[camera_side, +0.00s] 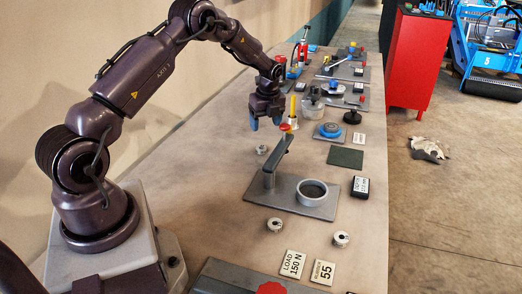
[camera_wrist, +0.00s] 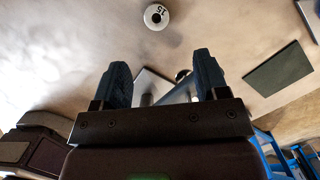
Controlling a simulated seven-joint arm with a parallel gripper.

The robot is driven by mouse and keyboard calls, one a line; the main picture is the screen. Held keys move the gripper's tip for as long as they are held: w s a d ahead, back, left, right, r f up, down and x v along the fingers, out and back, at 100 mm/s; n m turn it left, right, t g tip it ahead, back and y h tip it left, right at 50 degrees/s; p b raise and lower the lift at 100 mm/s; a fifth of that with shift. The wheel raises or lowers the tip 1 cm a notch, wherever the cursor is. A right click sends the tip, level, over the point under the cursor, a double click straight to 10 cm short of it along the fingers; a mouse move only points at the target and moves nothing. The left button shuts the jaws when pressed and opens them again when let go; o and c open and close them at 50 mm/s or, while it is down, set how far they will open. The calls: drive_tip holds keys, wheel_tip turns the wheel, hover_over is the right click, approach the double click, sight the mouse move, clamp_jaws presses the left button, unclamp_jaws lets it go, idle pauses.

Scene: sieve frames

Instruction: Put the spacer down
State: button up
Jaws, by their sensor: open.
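Small pale round pieces lie on the bench. One (camera_side: 262,149) is below my gripper, one (camera_side: 275,224) is in front of the fixture, and one (camera_side: 341,238) is farther right. I cannot tell for certain which is the spacer. In the wrist view a round piece marked 15 (camera_wrist: 157,16) lies on the bench beyond the fingertips, apart from them. My gripper (camera_side: 266,122) is above the bench with its blue fingers apart. In the wrist view the gripper (camera_wrist: 163,82) shows nothing held between the fingers.
A grey fixture plate (camera_side: 285,197) carries a post with an arm and an open ring (camera_side: 312,192). A dark green pad (camera_side: 345,157) lies right of it. A black display box (camera_side: 361,187) and label cards (camera_side: 291,264) lie nearby. Several devices crowd the far bench.

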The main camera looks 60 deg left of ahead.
hover_over(261, 148)
drive_tip(key=d, duration=0.1)
drive_tip(key=f, duration=0.4)
drive_tip(key=shift+w+d+f, duration=0.15)
drive_tip(key=shift+w+f, duration=0.1)
drive_tip(key=shift+f, duration=0.05)
drive_tip(key=shift+s+a+f, duration=0.1)
drive_tip(key=shift+a+f, duration=0.1)
drive_tip(key=shift+f, duration=0.65)
drive_tip(key=shift+s+a+f, duration=0.1)
drive_tip(key=shift+a+f, duration=0.15)
drive_tip(key=shift+f, duration=0.6)
drive_tip(key=shift+a+f, duration=0.2)
drive_tip(key=shift+f, duration=0.65)
drive_tip(key=c, duration=1.1)
drive_tip(key=shift+r, duration=0.1)
